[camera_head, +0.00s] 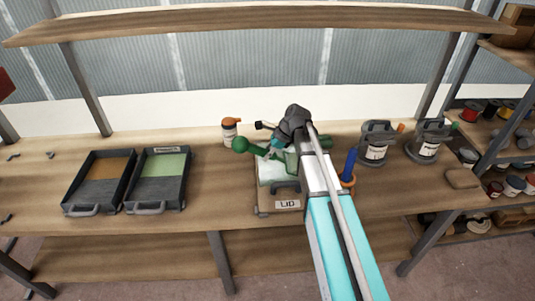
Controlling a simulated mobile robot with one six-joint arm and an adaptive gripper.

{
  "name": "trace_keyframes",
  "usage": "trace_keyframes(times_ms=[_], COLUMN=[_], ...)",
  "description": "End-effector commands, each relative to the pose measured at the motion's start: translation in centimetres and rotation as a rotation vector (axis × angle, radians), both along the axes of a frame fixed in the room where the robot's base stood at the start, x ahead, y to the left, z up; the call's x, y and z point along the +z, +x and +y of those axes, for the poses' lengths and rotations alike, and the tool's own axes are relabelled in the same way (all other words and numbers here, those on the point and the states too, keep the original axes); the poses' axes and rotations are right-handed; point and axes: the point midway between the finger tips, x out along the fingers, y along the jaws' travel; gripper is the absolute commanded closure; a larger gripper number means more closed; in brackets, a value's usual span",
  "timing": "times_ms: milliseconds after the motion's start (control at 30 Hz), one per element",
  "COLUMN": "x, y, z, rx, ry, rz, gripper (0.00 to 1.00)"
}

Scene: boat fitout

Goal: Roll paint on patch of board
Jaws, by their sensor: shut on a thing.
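My gripper (273,150) is at the end of my arm, over the middle of the workbench, small and partly hidden by my wrist. It is shut on a green-handled tool (241,145), which looks like the paint roller. The handle's rounded end sticks out to the left; the tool's working end cannot be made out. Below is a brown board (263,203) with a pale, whitish patch (271,173), a dark handle and a label reading LID. Whether the tool touches the patch cannot be told. Two dark trays stand to the left, one with brown-orange paint (108,177), one with green (160,172).
A white bottle with an orange cap (230,131) stands behind the board. An orange holder with a blue handle (349,175) is right of my arm. A shelf (270,22) runs above. The bench between trays and board is clear.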

Motion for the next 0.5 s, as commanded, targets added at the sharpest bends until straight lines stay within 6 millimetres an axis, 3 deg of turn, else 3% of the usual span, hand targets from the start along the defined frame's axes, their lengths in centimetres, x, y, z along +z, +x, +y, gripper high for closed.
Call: trace_keyframes(times_ms=[500], x=[-0.32], y=[0.02], z=[-0.59], rx=[-0.001], ry=[0.000], rz=[0.001], gripper=[1.00])
